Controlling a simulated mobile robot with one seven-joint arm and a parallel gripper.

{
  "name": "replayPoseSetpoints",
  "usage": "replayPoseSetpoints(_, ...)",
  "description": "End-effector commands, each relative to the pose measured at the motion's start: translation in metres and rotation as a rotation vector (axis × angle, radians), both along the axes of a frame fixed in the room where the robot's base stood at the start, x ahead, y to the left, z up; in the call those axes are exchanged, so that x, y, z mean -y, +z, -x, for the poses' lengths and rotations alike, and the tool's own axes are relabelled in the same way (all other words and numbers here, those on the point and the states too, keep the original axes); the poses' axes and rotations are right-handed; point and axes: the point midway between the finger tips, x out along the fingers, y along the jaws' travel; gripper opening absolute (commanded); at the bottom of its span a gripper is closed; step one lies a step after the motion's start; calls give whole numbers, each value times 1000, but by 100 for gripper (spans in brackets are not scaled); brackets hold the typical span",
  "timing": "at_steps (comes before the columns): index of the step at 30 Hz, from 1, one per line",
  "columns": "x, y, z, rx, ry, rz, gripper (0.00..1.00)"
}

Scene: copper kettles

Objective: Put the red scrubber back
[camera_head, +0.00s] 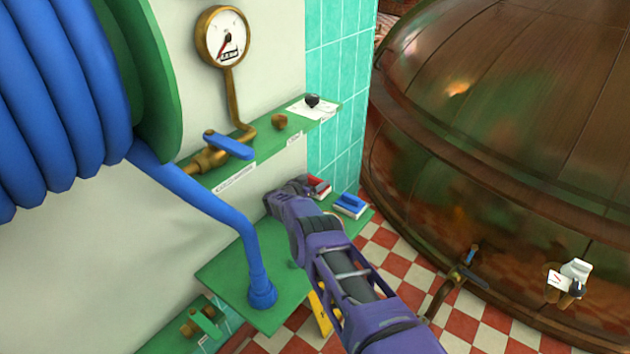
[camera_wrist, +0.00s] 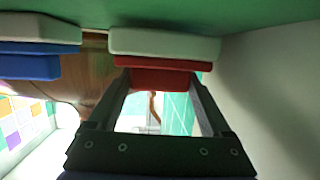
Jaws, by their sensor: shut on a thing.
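The red scrubber (camera_head: 318,186) has a red top and a pale underside. It is at the back of the lower green shelf (camera_head: 226,272), near the teal tiles. In the wrist view, which looks upside down, the red part (camera_wrist: 160,79) lies between my fingertips (camera_wrist: 163,84). Its white part (camera_wrist: 165,45) is against or very close to the green shelf surface; I cannot tell which. My wrist hides part of the scrubber in the head view.
A blue scrubber (camera_head: 350,204) sits on the same shelf just right of the red one, with a small gap. An upper green shelf (camera_head: 262,150) with a blue-handled valve (camera_head: 228,145) is above. A blue hose (camera_head: 215,205) stands at left. A copper kettle (camera_head: 500,130) fills the right.

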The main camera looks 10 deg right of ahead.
Motion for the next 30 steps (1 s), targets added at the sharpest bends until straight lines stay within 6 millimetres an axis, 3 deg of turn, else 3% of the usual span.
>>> replayPoseSetpoints(5, 0, -4, 0, 1, 1, -1, 25)
replayPoseSetpoints(6, 0, -4, 0, 1, 1, -1, 85)
replayPoseSetpoints(9, 0, -4, 0, 1, 1, -1, 100)
replayPoseSetpoints(20, -5, 1, 3, -1, 2, 0, 100)
replayPoseSetpoints(30, -33, 15, 37, -4, 3, 0, 100)
